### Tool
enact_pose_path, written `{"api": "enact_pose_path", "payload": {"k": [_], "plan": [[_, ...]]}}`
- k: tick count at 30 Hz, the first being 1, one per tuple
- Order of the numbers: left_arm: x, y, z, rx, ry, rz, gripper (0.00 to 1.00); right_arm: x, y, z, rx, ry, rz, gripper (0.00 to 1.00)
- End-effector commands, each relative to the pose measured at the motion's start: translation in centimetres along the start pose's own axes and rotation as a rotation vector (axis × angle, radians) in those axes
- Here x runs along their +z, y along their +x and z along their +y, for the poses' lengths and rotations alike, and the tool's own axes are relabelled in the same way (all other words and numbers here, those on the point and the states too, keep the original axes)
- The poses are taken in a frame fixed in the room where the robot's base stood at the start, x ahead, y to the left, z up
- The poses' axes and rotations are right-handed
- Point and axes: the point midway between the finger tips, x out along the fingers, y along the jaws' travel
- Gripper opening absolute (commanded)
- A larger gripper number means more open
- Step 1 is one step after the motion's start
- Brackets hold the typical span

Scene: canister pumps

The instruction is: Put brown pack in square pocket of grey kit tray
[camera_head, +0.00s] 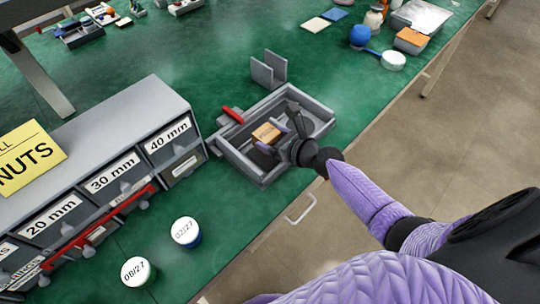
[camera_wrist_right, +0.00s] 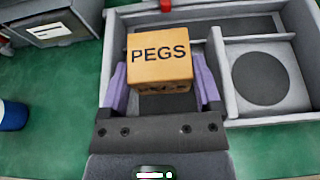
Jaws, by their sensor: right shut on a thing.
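The brown pack (camera_head: 266,133), a small orange-brown block marked PEGS in the right wrist view (camera_wrist_right: 160,55), is between the fingers of my right gripper (camera_wrist_right: 162,88). That gripper (camera_head: 275,138) is shut on it. The grey kit tray (camera_head: 242,164) lies on the green bench, and its walls also show in the right wrist view (camera_wrist_right: 218,62). The pack is over the tray's left compartment, which has a dark floor patch (camera_wrist_right: 165,104) partly hidden by the pack. I cannot tell whether the pack touches the floor. My left gripper is not in view.
A round dark recess (camera_wrist_right: 261,78) fills another tray compartment. A red-handled thing (camera_head: 233,114) sits at the tray's left edge, and a grey upright holder (camera_head: 268,72) stands behind. A drawer cabinet (camera_head: 110,150) is at left. Two white-lidded jars (camera_head: 186,231) stand in front.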

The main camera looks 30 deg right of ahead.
Motion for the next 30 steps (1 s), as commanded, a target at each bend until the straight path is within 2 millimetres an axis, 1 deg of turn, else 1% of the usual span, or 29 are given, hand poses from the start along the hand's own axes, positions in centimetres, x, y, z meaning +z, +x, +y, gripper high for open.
{"api": "enact_pose_path", "payload": {"k": [1, 6, 12, 17, 18, 20, 21, 27, 29, 30], "plan": [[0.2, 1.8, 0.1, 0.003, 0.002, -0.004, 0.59, -1.9, 0.8, 0.0, 0.000, 0.000, 0.003, 0.20], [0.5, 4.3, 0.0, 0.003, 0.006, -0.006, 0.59, -4.5, 1.9, 0.0, 0.001, 0.001, 0.002, 0.20], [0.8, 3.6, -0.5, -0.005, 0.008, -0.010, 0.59, -3.8, 1.6, 0.0, 0.001, 0.000, -0.002, 0.20], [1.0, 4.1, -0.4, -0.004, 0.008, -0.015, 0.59, -4.3, 1.8, 0.0, 0.001, 0.000, -0.002, 0.20], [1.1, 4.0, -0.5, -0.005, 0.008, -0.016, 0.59, -4.3, 1.8, 0.0, 0.001, 0.000, -0.001, 0.86], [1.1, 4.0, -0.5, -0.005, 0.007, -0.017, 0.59, -4.2, 1.8, 0.0, 0.001, -0.001, -0.001, 0.99], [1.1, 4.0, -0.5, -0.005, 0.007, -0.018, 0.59, -4.2, 1.8, 0.0, 0.001, -0.001, -0.002, 1.00], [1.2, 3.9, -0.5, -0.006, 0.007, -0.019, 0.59, -4.1, 1.7, 0.0, 0.001, -0.001, -0.002, 1.00], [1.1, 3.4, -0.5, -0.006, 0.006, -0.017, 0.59, -3.6, 1.5, 0.0, 0.001, -0.001, -0.002, 1.00], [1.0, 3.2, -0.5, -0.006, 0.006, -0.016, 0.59, -3.7, 1.0, 0.0, 0.001, 0.000, 0.000, 1.00]]}}
